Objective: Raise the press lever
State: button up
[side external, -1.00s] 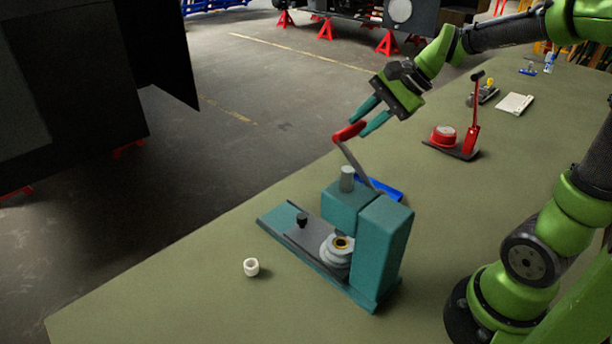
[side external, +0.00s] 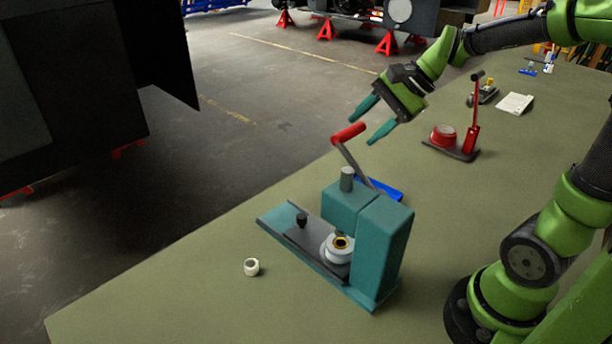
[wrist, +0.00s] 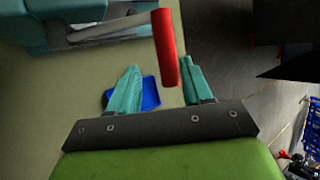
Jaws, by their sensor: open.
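The teal press (side external: 372,240) stands on the bench. Its grey lever (side external: 352,160) slants up and to the left from the press body and ends in a red handle (side external: 348,132). My gripper (side external: 363,124) is open just above the handle, with its teal fingers spread and apart from it. In the wrist view the red handle (wrist: 165,48) lies ahead of the two fingers (wrist: 160,82), its near end level with the gap and closer to the right finger. Nothing is held.
A blue tray (side external: 385,189) is behind the press. A red device with an upright handle (side external: 444,137) and a white notepad (side external: 515,103) are farther back. The bench front left is clear.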

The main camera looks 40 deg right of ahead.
jog(key=v, duration=1.6)
jog(key=shift+r, duration=0.2)
jog(key=shift+s+d, duration=0.1)
jog(key=s+a+f+n+t+h, duration=0.1)
jog(key=s+a+f+n+h, duration=0.1)
jog(key=a+f+n, duration=1)
jog(key=shift+s+a+n+h, duration=0.35)
jog(key=shift+s+a, duration=0.2)
jog(key=shift+a, duration=0.6)
